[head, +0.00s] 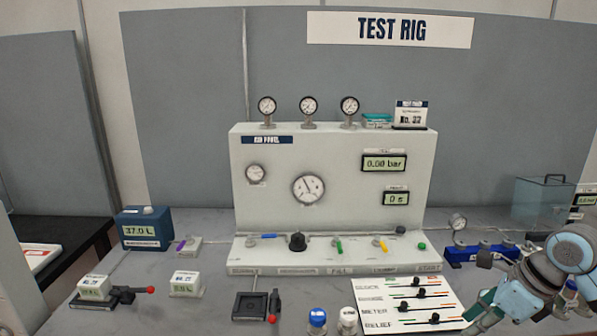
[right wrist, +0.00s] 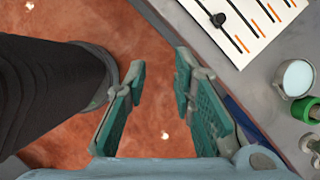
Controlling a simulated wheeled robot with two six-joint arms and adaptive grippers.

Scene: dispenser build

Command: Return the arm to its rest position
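My right arm comes in at the lower right of the head view, with its gripper (head: 480,306) low beside the white slider card. In the right wrist view the teal fingers of the right gripper (right wrist: 160,75) stand apart with nothing between them. Reddish floor shows through the gap. The bench edge runs diagonally just to the right of the fingers. My left gripper is not in view.
The white slider card (head: 408,304) lies at the bench front. A blue-capped bottle (head: 317,320) and a white-capped one (head: 348,320) stand left of it. A blue manifold (head: 480,252) and a clear box (head: 540,203) are behind my right arm. The test panel (head: 330,220) fills the middle.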

